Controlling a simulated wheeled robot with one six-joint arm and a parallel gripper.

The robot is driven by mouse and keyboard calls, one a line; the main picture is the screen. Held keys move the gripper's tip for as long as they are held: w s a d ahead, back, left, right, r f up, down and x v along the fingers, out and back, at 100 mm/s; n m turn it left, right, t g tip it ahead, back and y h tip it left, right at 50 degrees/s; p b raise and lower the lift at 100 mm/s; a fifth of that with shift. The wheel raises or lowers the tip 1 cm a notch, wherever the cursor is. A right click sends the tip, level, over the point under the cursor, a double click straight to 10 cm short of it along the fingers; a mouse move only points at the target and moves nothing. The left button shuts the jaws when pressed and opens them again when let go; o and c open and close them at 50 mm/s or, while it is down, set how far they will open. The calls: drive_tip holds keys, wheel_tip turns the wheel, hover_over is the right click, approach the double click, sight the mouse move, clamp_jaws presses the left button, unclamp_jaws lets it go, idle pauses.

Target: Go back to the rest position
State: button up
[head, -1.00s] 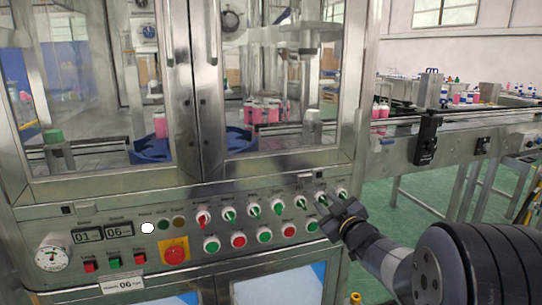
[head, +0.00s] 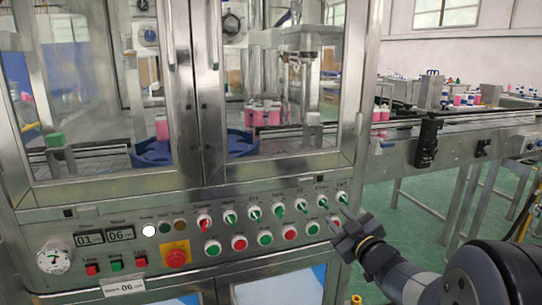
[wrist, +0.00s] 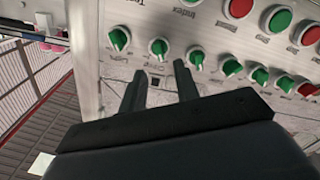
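My gripper (head: 341,218) is in front of the right end of the control panel, just below and right of the row of green rotary switches. In the wrist view its two dark fingers (wrist: 160,82) are spread apart with nothing between them, so it is open. The nearest green switches (wrist: 158,47) lie beyond the fingertips, and the fingers appear apart from them. The control panel (head: 190,265) carries the switches, with several red and green round buttons (head: 264,238) below them.
Green floor (head: 425,205) is open below the conveyor.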

sight(326, 204)
drive_tip(key=b+x, duration=0.1)
drive_tip(key=x, duration=0.5)
drive_tip(key=shift+w+a+f, duration=0.1)
drive_tip(key=shift+w, duration=0.05)
drive_tip(key=shift+w+r+m+p, duration=0.1)
drive_tip(key=shift+r+m+p, duration=0.25)
drive_tip(key=shift+p, duration=0.25)
drive_tip(key=m+p, duration=0.3)
drive_tip(key=m, duration=0.1)
drive_tip(key=m+p, duration=0.4)
drive_tip(key=shift+p, duration=0.4)
drive_tip(key=m+p, duration=0.3)
drive_tip(key=shift+d, duration=0.3)
drive_tip(key=v, duration=1)
drive_tip(key=shift+s+f, duration=0.25)
drive_tip(key=shift+s, duration=0.15)
drive_tip(key=shift+d+m, duration=0.15)
drive_tip(key=shift+m, duration=0.1)
